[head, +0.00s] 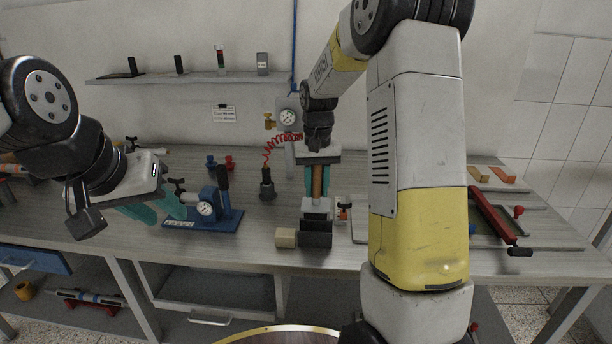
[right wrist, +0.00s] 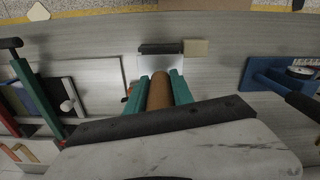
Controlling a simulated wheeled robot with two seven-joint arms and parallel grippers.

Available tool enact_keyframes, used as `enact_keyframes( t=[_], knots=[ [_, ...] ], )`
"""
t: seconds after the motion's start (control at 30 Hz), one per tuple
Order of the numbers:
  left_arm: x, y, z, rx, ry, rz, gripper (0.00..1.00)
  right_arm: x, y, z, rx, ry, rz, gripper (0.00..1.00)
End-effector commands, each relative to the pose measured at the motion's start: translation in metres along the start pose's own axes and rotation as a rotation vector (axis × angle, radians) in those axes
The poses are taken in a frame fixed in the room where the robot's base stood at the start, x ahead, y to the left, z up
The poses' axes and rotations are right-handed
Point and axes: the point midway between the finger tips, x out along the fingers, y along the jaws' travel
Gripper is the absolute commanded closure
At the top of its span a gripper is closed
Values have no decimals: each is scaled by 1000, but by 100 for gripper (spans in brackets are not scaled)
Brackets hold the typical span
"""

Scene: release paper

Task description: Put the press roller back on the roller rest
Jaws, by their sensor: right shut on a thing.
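The press roller has a brown handle (head: 317,181), a pale grey yoke (head: 317,208) and a black roller (head: 316,234), near the front edge of the bench. My right gripper (head: 318,188) is shut on the brown handle, with a teal finger on each side. In the right wrist view the handle (right wrist: 160,92) runs between the teal fingers, with the black roller (right wrist: 160,48) beyond it. A beige block (head: 286,238) sits beside the black roller. I cannot make out a roller rest for certain. My left gripper (head: 161,211) is open and empty at the left.
A blue press with a gauge (head: 207,209) stands between the two grippers. A dark fixture with a red coiled hose (head: 267,184) stands behind. A small orange-and-white item (head: 344,209) is just right of the roller.

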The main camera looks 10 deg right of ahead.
Motion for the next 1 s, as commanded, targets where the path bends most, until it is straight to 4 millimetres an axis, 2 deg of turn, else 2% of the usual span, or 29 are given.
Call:
enact_keyframes(
  t=[0.3, 1.0],
  knots=[
    [0, 0, 0, 0, 0, 0, 64, 11, 0, 0, 0, 2, 0, 100],
    [0, 0, 0, 0, 0, 0, 64, 12, 0, 0, 0, 2, 0, 100]
  ],
)
